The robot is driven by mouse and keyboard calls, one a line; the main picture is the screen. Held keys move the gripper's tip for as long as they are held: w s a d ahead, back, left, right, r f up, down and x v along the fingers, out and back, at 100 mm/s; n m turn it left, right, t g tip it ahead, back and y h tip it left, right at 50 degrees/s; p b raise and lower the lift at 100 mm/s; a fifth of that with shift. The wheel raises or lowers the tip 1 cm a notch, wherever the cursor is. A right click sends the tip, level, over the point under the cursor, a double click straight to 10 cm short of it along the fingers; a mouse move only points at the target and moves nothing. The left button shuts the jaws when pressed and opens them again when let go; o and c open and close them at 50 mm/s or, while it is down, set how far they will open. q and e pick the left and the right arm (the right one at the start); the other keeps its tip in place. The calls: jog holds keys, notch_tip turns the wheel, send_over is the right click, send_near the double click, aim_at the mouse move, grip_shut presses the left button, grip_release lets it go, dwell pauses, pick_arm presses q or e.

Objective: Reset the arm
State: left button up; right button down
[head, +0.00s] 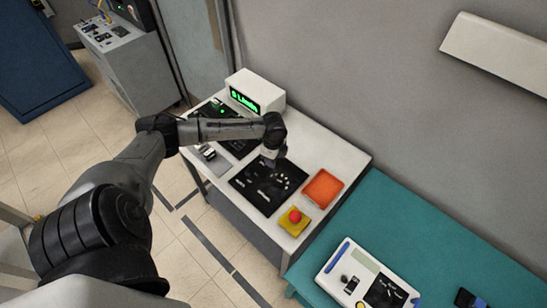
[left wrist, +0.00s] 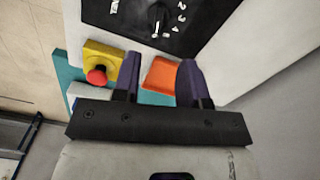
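My left arm reaches in from the left in the head view. Its gripper (head: 271,162) is above the far edge of a black panel (head: 258,194) with white markings, on a white table. In the left wrist view the two dark fingers of the gripper (left wrist: 158,78) stand apart with nothing between them. The same black panel, with a dial and white numbers, shows at the top of that view (left wrist: 190,42). The height of the gripper above the panel is hard to tell. My right gripper is in neither view.
Near the panel are an orange tray (head: 323,188), a yellow box (head: 291,228) with a red button (head: 295,216), and a white display box (head: 262,90) with green text. A teal table (head: 400,220) adjoins, bearing a white device (head: 340,285). A grey wall rises behind.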

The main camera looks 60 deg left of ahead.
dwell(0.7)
pick_arm(q)
jog(key=w+d+r+n+t+y, duration=0.4)
jog(key=d+r, duration=0.1)
jog(key=r, duration=0.4)
jog(key=s+d+r+n+t+p, duration=0.1)
jog(key=s+d+r+t+p, duration=0.15)
jog(key=d, duration=0.35)
jog(key=s+d+r+t+p, duration=0.1)
jog(key=d+r, duration=0.2)
jog(key=d, duration=0.3)
jog(key=s+d+n+g+h+p, duration=0.2)
jog(key=s+d+p, duration=0.2)
jog(key=s, duration=0.6)
jog(key=s+d+n+g+h+p, duration=0.2)
jog(key=s+d+p, duration=0.2)
jog(key=s+d, duration=0.4)
jog(key=shift+s+f, duration=0.15)
jog(key=shift+s, duration=0.8)
